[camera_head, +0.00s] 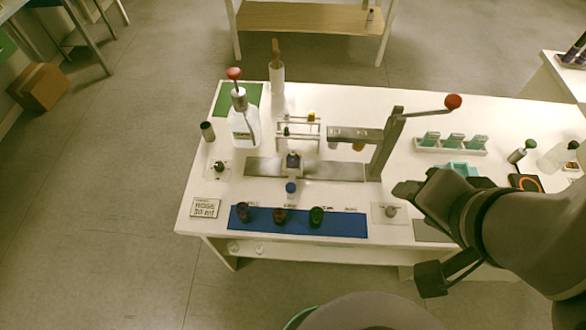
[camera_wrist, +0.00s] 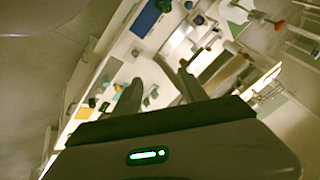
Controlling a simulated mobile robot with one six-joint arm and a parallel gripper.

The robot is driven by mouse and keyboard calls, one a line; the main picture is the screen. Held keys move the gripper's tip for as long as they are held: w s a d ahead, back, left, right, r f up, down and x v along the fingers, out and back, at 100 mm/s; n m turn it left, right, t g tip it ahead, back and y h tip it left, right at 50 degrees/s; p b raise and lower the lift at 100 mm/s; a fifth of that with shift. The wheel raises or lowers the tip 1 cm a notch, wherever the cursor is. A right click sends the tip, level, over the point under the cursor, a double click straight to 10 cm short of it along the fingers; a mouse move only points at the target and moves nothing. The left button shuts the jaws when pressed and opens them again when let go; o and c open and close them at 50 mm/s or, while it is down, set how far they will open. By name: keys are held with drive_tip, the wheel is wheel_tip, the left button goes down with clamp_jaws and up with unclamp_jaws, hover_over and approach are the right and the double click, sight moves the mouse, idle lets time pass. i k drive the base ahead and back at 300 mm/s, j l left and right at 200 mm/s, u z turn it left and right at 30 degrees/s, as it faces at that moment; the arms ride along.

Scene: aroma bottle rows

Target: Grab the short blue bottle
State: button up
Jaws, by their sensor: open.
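A short bottle with a blue cap (camera_head: 290,188) stands upright on the white table, just behind the blue mat (camera_head: 265,229) in the head view. Three dark bottles stand in a row on the mat: a left one (camera_head: 242,212), a middle one (camera_head: 279,216) and a green-topped right one (camera_head: 316,215). My gripper (camera_head: 408,190) is over the table's right half, well right of the blue-capped bottle. In the wrist view my gripper (camera_wrist: 156,90) has its fingers apart, with nothing held between them. I cannot tell the blue-capped bottle surely in that view.
A grey lever press (camera_head: 385,145) with a red knob stands behind and right of the bottles. A rack with teal pieces (camera_head: 452,143) is at the right.

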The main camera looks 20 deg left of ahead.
sight(294, 162)
drive_tip(key=u, duration=0.35)
drive_tip(key=i+u, duration=0.15)
drive_tip(key=u, duration=0.25)
drive_tip(key=i+j+u, duration=0.1)
drive_tip(key=u, duration=0.25)
